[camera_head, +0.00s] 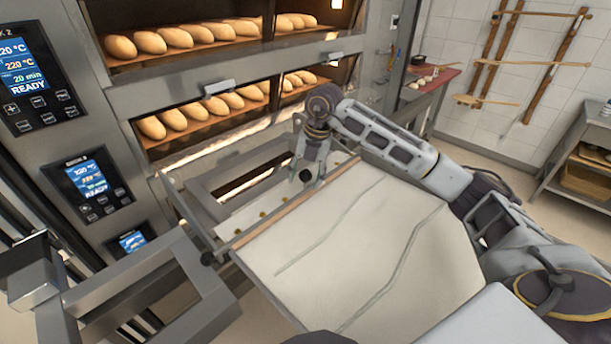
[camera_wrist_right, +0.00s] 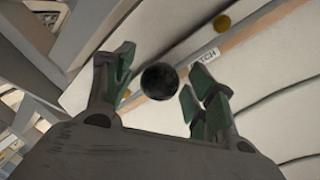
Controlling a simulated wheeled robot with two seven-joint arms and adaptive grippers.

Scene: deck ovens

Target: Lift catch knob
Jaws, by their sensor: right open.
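The catch knob (camera_wrist_right: 159,81) is a round black ball. In the right wrist view it sits between the spread green-padded fingers of my right gripper (camera_wrist_right: 160,95), with a gap on each side. In the head view the knob (camera_head: 306,175) shows as a dark spot at the fingertips of my right gripper (camera_head: 308,178), which points down at the far end of the cloth-covered loader. My right gripper is open and holds nothing. My left gripper is not in view.
The loader's pale cloth (camera_head: 350,250) slopes toward me, with a wooden strip (camera_head: 290,205) across its far end. Deck ovens with loaves (camera_head: 190,38) stand behind. A metal frame (camera_head: 150,290) is at lower left. A side table (camera_head: 590,150) stands at right.

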